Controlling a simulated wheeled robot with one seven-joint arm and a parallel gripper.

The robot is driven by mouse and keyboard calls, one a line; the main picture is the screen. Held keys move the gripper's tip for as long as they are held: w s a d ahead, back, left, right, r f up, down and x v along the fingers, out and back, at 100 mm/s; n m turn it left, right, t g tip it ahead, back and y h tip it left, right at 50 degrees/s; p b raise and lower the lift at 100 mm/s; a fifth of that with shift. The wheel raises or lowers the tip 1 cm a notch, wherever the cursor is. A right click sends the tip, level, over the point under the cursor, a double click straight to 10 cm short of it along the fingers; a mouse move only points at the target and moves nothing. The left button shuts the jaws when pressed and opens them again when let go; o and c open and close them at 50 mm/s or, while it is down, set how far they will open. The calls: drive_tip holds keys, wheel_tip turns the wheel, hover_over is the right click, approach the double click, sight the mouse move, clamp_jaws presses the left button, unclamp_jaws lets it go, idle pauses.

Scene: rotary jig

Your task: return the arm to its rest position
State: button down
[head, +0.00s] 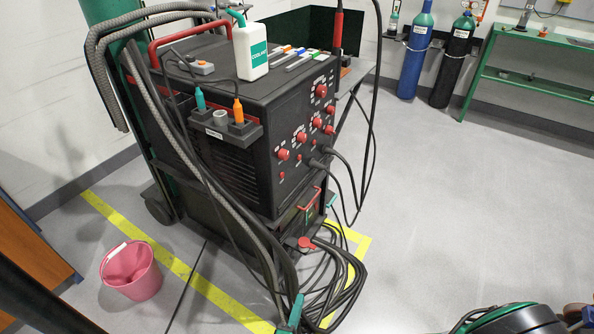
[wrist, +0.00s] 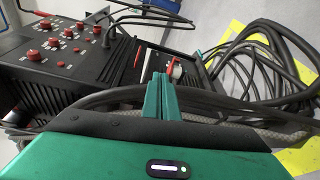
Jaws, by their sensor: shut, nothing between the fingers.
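My gripper (wrist: 158,97) shows in the wrist view. Its two green fingers are together, with nothing between them. Behind the fingertips is the black welding machine (wrist: 85,80). Dark cables run across close behind the fingers; I cannot tell whether they touch. A green and black rounded part at the bottom right edge of that view may be mine.
The machine stands on a cart (head: 180,150) at the left, with hoses and a coolant bottle (head: 250,48). Coiled cables (head: 335,285) lie on the floor. A pink bucket (head: 132,270) stands at left, gas cylinders (head: 416,55) at the back. The right floor is largely clear.

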drive_tip(key=w+d+r+m+g+h, duration=0.3)
drive_tip(key=w+r+m+g, duration=0.25)
drive_tip(key=r, duration=0.25)
drive_tip(key=w+d+r+m+g+h, duration=0.35)
drive_tip(key=w+r, duration=0.25)
drive_tip(key=r, duration=0.3)
drive_tip(key=d+r+m+g+y, duration=0.5)
drive_tip(key=d+r+m+g, duration=0.4)
drive_tip(key=d+r, duration=1.4)
drive_tip(key=s+d+r+m+y, duration=0.2)
drive_tip(key=s+d+r, duration=0.4)
drive_tip(key=s+d, duration=0.1)
drive_tip(key=s+d+r+m+y, duration=0.1)
drive_tip(key=s+d+r+y, duration=0.1)
drive_tip(key=s, duration=0.6)
drive_tip(key=s+d+r+m+t+y, duration=0.1)
drive_tip(key=s+d+r+m+y, duration=0.1)
drive_tip(key=s+r, duration=0.3)
drive_tip(key=s, duration=0.4)
drive_tip(key=shift+s+t, duration=0.25)
drive_tip(key=shift+t, duration=0.05)
